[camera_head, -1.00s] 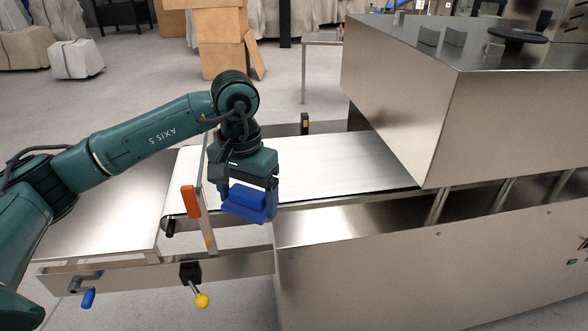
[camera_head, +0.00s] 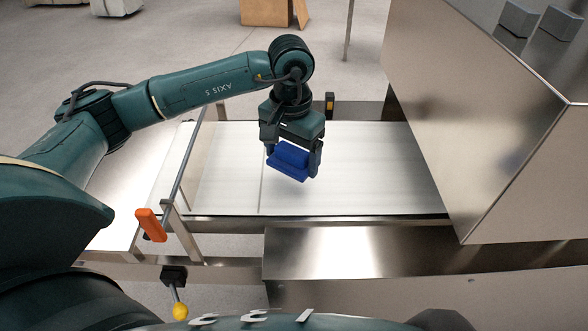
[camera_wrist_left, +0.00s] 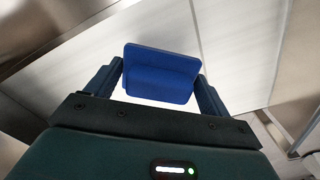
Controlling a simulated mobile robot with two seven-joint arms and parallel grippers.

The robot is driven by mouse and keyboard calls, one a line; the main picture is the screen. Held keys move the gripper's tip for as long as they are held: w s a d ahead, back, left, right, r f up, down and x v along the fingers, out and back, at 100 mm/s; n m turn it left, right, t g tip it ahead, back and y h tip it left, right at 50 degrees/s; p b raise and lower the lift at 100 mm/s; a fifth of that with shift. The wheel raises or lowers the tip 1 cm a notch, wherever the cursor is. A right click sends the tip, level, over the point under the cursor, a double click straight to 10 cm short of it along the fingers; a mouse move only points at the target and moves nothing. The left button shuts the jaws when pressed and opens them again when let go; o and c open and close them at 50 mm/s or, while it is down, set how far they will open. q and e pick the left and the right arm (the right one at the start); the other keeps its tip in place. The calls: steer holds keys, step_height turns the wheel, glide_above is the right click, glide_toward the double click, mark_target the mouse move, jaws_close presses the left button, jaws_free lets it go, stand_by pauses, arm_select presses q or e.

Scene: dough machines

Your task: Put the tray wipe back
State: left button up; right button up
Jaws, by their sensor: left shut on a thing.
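The tray wipe (camera_head: 289,161) is a blue block with a flat blue face. My left gripper (camera_head: 292,152) is shut on it and holds it over the white conveyor belt; I cannot tell the exact height above the belt. In the left wrist view the wipe (camera_wrist_left: 160,75) sits between the two fingers of my left gripper (camera_wrist_left: 160,85). My right gripper does not show in either view.
The white belt (camera_head: 360,170) runs under a large steel housing (camera_head: 490,120) on the right. An orange handle (camera_head: 151,225) on a metal bar and a yellow-knobbed lever (camera_head: 180,311) stand at the near left. A bare steel ledge (camera_head: 340,250) lies in front of the belt.

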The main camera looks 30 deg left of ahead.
mark_target(292, 184)
arm_select(q)
step_height(292, 184, down, 5)
steer(key=shift+r+p, duration=0.1)
steer(key=shift+p, duration=0.25)
steer(key=shift+f, duration=0.3)
steer(key=shift+f, duration=0.1)
steer(key=shift+f+b, duration=0.2)
steer(key=shift+b, duration=0.15)
steer(key=o, duration=0.9)
steer(key=shift+r, duration=0.15)
steer(key=shift+r+p, duration=0.1)
steer(key=shift+p, duration=0.2)
step_height(292, 184, up, 12)
steer(key=shift+r+b, duration=0.1)
steer(key=shift+b, duration=0.8)
